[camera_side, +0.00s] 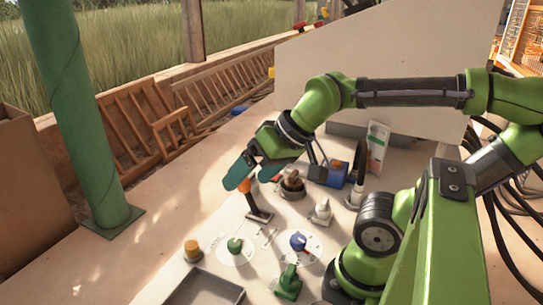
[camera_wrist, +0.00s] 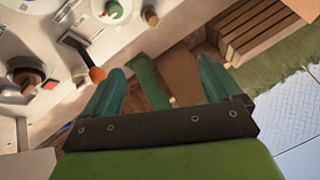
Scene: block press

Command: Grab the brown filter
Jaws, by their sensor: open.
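A brown, rounded piece (camera_side: 292,179), which looks like the brown filter, sits in a dark round holder on the light work surface. It also seems to show at the left of the wrist view (camera_wrist: 27,82), apart from the fingers. My gripper (camera_side: 254,175) is open, with its teal fingers spread and tipped downward, to the left of the brown piece in the side view. In the wrist view my gripper (camera_wrist: 160,84) has nothing between its fingers. A black lever with an orange tip (camera_side: 245,187) stands just below the fingers in the side view.
A green knob (camera_side: 235,245), a blue knob (camera_side: 299,241), an amber button (camera_side: 192,249) and a green switch (camera_side: 288,281) stand nearer the front. A white fitting (camera_side: 322,209) and a blue box (camera_side: 336,173) lie right of the holder. A green post (camera_side: 88,120) rises at left.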

